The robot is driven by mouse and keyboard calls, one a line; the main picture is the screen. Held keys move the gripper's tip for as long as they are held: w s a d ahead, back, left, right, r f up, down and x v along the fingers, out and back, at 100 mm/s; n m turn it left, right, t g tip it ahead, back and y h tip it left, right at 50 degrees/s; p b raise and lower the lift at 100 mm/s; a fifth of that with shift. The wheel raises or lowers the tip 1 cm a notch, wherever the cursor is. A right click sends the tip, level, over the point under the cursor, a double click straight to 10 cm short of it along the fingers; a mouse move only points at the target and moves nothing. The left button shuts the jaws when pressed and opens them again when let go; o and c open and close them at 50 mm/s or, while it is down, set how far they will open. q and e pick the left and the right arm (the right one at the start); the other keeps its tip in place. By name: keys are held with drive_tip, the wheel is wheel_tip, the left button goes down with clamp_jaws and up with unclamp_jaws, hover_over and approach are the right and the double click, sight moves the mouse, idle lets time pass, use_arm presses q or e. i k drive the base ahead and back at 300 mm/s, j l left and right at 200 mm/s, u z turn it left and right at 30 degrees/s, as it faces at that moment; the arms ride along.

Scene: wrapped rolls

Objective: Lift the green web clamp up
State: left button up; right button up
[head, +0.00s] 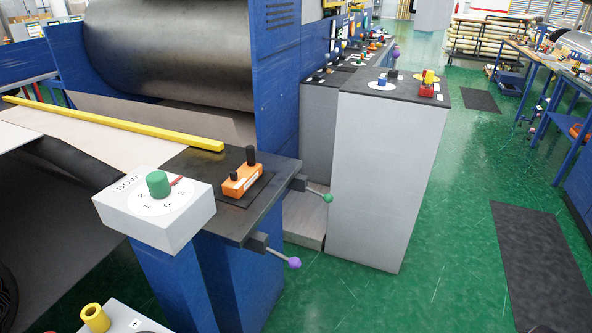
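A lever with a green ball (327,198) sticks out to the right from the side of the dark-topped blue machine table. It looks like the green web clamp. Its dark bracket (298,182) sits at the table's right edge, and the lever slopes slightly down to the ball. A similar lever with a purple ball (294,263) is lower and nearer on the same side. Neither of my grippers shows in the head view.
A white box with a green dial knob (157,183) stands at the near left. An orange control box (242,180) lies on the dark tabletop (195,160). A tall grey cabinet (385,180) stands right of the levers. Green floor (440,270) is open at right.

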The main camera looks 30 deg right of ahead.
sight(328, 198)
drive_tip(key=k+l+z, duration=0.1)
drive_tip(key=l+z, duration=0.3)
drive_tip(key=l, duration=0.2)
drive_tip(key=l+z, duration=0.35)
drive_tip(key=l, duration=0.25)
drive_tip(key=i+l+z, duration=0.1)
drive_tip(key=i+l, duration=0.25)
drive_tip(key=i, duration=0.15)
drive_tip(key=i+l+z, duration=0.1)
drive_tip(key=i+l, duration=0.15)
drive_tip(key=i, duration=0.25)
drive_tip(key=i+l, duration=0.25)
drive_tip(key=i, duration=0.25)
drive_tip(key=k+l+z, duration=0.05)
